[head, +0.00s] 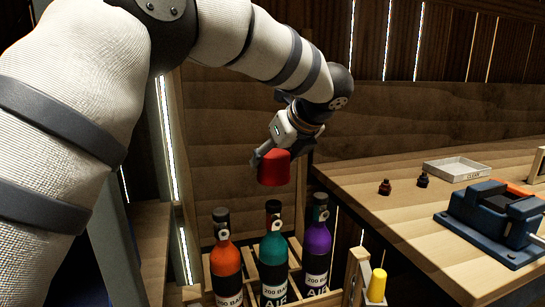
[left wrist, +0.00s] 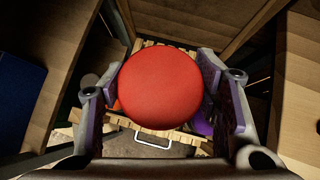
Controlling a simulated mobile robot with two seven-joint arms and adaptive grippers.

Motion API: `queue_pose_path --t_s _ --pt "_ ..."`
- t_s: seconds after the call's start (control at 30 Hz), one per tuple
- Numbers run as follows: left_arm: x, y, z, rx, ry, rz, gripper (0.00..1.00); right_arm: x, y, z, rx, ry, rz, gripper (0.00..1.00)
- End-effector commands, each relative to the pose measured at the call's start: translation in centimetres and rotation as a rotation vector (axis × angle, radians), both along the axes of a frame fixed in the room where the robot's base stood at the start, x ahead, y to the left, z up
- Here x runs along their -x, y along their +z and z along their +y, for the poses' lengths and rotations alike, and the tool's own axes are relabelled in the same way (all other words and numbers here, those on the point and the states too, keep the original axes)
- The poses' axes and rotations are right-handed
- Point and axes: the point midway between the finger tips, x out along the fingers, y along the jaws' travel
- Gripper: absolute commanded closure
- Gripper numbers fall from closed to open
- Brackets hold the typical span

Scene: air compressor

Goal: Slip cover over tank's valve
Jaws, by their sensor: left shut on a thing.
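My left gripper (head: 276,154) is shut on a red round cover (head: 274,170), held upright in the air. The cover is above the teal tank (head: 273,262) and apart from its valve (head: 273,212). An orange tank (head: 227,271) stands to the left and a purple tank (head: 317,250) to the right, each with a dark-topped valve. In the left wrist view the cover's red top (left wrist: 160,88) sits between both fingers and hides the teal tank below. My right gripper is not in view.
The tanks stand in a slatted wooden crate (head: 355,272). A yellow cover (head: 377,286) is at its right end. The workbench (head: 405,205) at right holds two small dark fittings (head: 385,187), a pale tray (head: 457,170) and a blue vise-like tool (head: 490,218).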

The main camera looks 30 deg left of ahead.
Motion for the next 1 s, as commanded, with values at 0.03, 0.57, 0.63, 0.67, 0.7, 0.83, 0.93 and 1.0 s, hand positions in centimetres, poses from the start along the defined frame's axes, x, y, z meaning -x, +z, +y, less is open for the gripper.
queue_pose_path --t_s 0.03,0.57,0.63,0.67,0.7,0.83,0.93,1.0 --pt "0.1 0.1 0.0 0.002 0.000 -0.004 0.67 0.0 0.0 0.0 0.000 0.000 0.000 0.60" --pt "0.0 -4.0 0.0 0.001 0.000 -0.003 0.67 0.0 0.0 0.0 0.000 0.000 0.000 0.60" --pt "0.0 -4.3 0.0 0.002 0.000 -0.004 0.67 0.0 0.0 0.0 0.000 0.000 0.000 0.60" --pt "0.0 -4.4 0.0 0.002 0.000 -0.004 0.67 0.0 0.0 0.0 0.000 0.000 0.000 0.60" --pt "0.0 -4.5 0.0 0.002 0.000 -0.004 0.67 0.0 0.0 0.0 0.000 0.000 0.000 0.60" --pt "0.0 -4.7 0.0 0.002 0.000 -0.004 0.67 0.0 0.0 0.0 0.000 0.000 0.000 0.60" --pt "0.0 -4.7 0.0 0.002 0.000 -0.004 0.67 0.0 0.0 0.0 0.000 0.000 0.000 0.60" --pt "0.0 -4.7 0.0 0.002 0.000 -0.004 0.67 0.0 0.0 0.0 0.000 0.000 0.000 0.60"
